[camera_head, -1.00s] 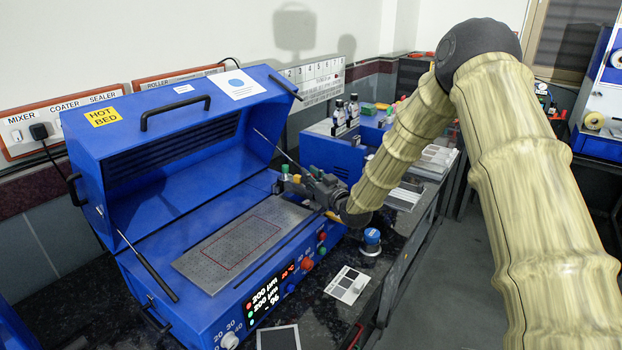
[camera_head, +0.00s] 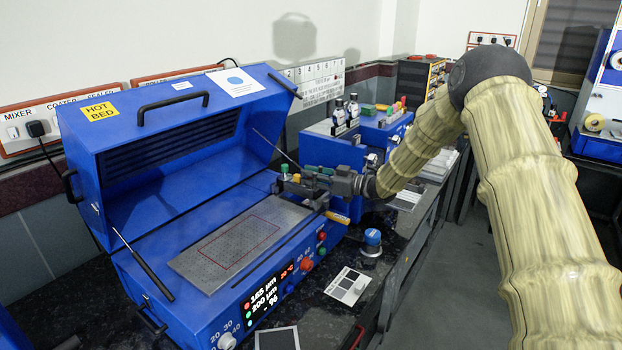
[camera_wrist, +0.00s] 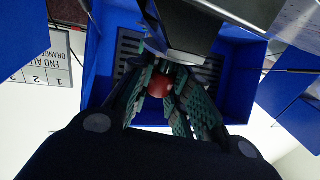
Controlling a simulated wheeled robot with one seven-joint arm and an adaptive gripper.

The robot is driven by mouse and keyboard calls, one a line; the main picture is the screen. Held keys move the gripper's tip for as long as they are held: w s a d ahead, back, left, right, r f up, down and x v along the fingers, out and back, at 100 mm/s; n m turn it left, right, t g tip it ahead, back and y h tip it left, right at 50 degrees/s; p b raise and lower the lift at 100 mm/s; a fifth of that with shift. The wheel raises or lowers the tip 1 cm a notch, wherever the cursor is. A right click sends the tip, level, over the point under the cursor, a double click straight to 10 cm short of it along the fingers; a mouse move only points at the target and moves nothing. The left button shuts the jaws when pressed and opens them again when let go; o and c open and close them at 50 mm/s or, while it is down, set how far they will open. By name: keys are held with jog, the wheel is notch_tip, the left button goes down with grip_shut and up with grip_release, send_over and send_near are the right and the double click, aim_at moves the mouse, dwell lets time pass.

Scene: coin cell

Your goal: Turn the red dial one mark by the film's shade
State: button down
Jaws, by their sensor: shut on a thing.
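My gripper (camera_head: 304,187) reaches in from the right, over the far right end of the blue hot bed machine (camera_head: 200,295). In the wrist view its green-padded fingers (camera_wrist: 163,88) are closed around the round red dial (camera_wrist: 160,83). The dial is hidden in the head view. A green knob (camera_head: 284,168) and a yellow one (camera_head: 296,178) show beside the fingers. The lit display (camera_head: 264,299) seems to read 125 µm by a red dot, 200 µm by a green dot, and 96. A dark film square (camera_head: 277,339) and a grey shade card (camera_head: 348,286) lie in front.
The machine's blue lid (camera_head: 180,130) stands open behind a perforated plate (camera_head: 190,262). More knobs, including a red one (camera_head: 306,264), line its front. A blue-topped container (camera_head: 372,242) stands on the dark bench right of the machine. Another blue machine (camera_head: 335,150) is behind my gripper.

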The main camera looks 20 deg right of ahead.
jog(key=shift+n+g+y+b, duration=0.3)
jog(key=shift+n+g+y, duration=0.7)
jog(key=shift+g, duration=0.5)
jog(key=shift+n+g, duration=0.3)
jog(key=c, duration=1.3)
grip_release()
jog(key=v, duration=1.2)
jog(key=shift+f, duration=0.1)
